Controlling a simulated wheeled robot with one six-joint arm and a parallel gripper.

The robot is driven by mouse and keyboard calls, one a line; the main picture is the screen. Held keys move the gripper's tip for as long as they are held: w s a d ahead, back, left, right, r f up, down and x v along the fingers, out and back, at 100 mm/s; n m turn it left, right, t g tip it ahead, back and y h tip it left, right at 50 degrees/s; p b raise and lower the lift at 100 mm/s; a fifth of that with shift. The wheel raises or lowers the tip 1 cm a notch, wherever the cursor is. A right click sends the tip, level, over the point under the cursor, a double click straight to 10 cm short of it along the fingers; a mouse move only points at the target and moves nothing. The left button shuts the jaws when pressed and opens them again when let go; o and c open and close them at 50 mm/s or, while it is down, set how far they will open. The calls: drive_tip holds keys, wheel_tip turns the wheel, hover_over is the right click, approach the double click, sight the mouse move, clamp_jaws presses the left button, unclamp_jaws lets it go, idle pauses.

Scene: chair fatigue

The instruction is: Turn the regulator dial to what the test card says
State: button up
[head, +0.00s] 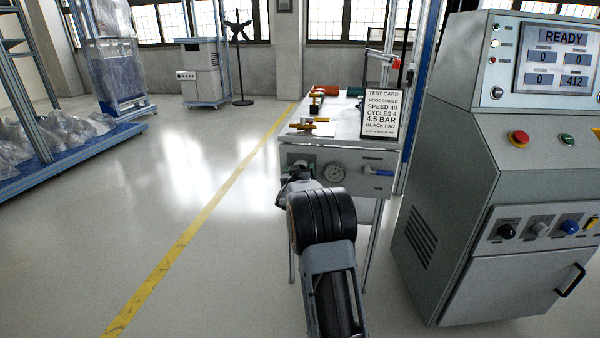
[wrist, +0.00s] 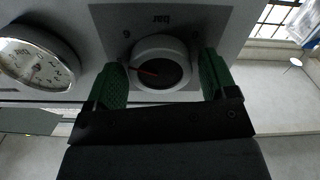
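The test card (head: 383,113) stands on the small table and reads mode single, speed 40, cycles 4, 4.5 bar, black pad. The regulator dial (wrist: 161,64) is a round knob with a red pointer that points left in the wrist view, on a grey plate marked "bar" upside down. My gripper (wrist: 165,80) is open, with one green finger on each side of the dial; small gaps seem to show. In the head view my gripper (head: 296,172) is at the table's front panel and hides the dial.
A round pressure gauge (head: 334,173) sits right beside the dial, with a blue-handled valve (head: 378,172) farther right. Coloured parts lie on the table top (head: 340,125). A grey control console (head: 500,170) stands to the right.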

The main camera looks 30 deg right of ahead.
drive_tip(key=c, duration=0.7)
drive_tip(key=shift+r+p, duration=0.1)
drive_tip(key=shift+p, duration=0.35)
drive_tip(key=n+p, duration=0.8)
drive_tip(key=shift+n, duration=0.5)
